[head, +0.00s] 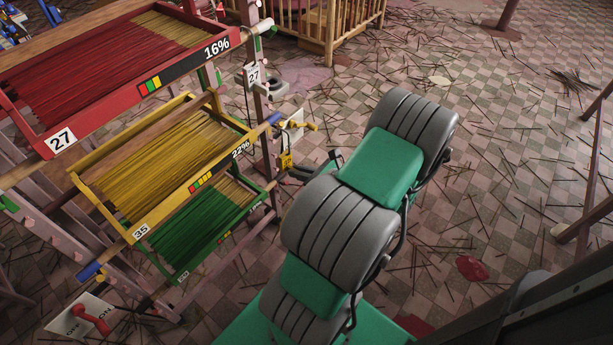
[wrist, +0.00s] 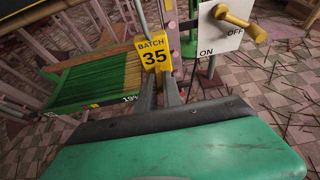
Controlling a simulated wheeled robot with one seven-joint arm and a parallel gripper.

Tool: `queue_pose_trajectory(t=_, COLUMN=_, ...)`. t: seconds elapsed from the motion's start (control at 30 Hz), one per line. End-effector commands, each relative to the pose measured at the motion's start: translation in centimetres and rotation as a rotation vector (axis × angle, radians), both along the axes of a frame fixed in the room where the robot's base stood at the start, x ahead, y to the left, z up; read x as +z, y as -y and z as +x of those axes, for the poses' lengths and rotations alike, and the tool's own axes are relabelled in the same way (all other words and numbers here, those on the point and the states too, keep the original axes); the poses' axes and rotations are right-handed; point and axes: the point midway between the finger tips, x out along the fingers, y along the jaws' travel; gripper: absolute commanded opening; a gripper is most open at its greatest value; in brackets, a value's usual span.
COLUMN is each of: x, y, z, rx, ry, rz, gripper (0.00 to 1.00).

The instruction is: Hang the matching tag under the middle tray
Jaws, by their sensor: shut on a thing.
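The middle tray (head: 120,215) is yellow, marked 35 and 22%, and holds yellow sticks. It sits on the rack between a red tray and a green tray. A yellow tag (wrist: 154,52) reading BATCH 35 is upright between the fingertips of my gripper (wrist: 160,85) in the wrist view. My gripper (head: 291,176) is shut on it, beside the rack's right post and below the blue end (head: 273,118) of the middle tray's rail. A thin grey-blue rod shows just above the tag in the wrist view; I cannot tell whether they touch.
The red tray (head: 50,140), marked 27, is above, with a white 27 tag (head: 253,75) on the post. The green tray (head: 165,258) is below. A white OFF/ON panel (wrist: 208,35) with a yellow lever stands close right of the tag. Sticks litter the open floor at right.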

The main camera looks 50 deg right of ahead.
Motion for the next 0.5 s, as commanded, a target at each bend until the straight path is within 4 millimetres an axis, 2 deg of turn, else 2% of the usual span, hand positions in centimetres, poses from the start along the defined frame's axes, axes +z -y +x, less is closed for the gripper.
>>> queue_pose_trajectory(t=0.5, x=-0.2, y=-0.1, z=4.9, rx=0.002, ry=0.0, rz=-0.002, gripper=0.0)
